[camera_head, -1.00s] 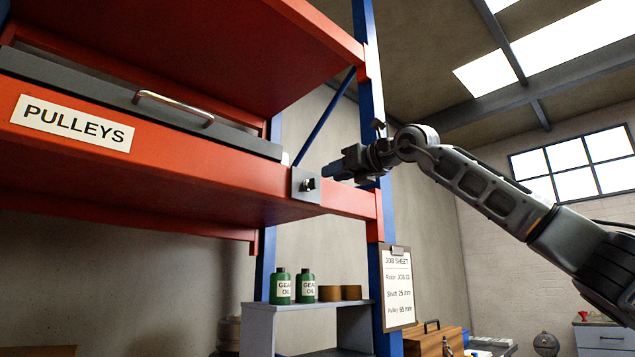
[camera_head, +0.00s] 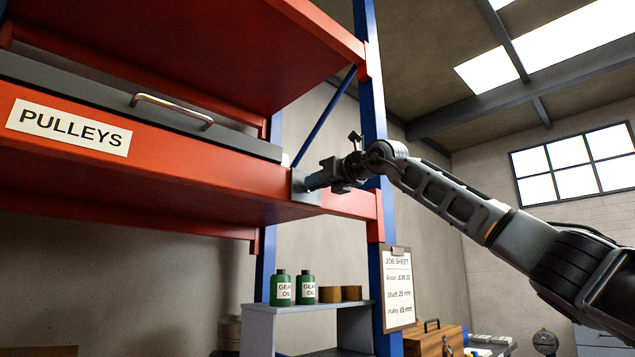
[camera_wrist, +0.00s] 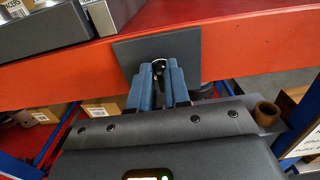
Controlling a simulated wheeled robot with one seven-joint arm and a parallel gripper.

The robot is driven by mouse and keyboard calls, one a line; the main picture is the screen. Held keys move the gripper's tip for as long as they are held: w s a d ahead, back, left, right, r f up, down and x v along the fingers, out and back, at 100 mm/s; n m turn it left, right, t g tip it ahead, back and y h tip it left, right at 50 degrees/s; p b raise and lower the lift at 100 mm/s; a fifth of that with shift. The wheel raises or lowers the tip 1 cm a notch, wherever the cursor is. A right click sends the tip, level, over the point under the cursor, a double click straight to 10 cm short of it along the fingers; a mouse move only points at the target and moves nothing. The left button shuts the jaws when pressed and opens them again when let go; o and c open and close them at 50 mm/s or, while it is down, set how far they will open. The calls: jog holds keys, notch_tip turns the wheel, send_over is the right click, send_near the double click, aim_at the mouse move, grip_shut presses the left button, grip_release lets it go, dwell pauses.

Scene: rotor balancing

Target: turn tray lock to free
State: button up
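The tray lock is a small knob on a grey plate (camera_head: 298,190) on the front of the red shelf beam. In the wrist view the plate (camera_wrist: 128,50) stands straight ahead, and the shiny knob (camera_wrist: 158,64) shows between the two fingertips of my gripper (camera_wrist: 160,70). The fingers are apart with a gap between them; I cannot tell whether they touch the knob. The grey tray (camera_head: 75,88) with a metal handle (camera_head: 172,107) sits on the beam, left of the lock.
A PULLEYS label (camera_head: 68,127) is on the red beam (camera_head: 190,160). A blue upright (camera_head: 373,110) stands just behind my gripper. Below are green oil bottles (camera_head: 281,288) on a small grey shelf (camera_head: 320,304) and a job sheet (camera_head: 398,288). Open room lies to the right.

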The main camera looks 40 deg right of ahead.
grip_shut()
jog(key=shift+f+m+b, duration=0.1)
jog(key=shift+m+b, duration=0.2)
jog(key=shift+b, duration=0.15)
jog(key=shift+d+f+m+b, duration=0.1)
jog(key=shift+d+m+b, duration=0.05)
jog(key=shift+m+b, duration=2.35)
jog(key=shift+d+f+m+b, duration=0.1)
jog(key=shift+m+b, duration=1.55)
jog(key=shift+m, duration=1.6)
jog(key=shift+d+f+m+b, duration=0.1)
jog(key=shift+d+m+b, duration=0.05)
jog(key=shift+m+b, duration=2.35)
jog(key=shift+m+p, duration=0.35)
jog(key=shift+m, duration=0.2)
jog(key=shift+o, duration=1.6)
grip_release()
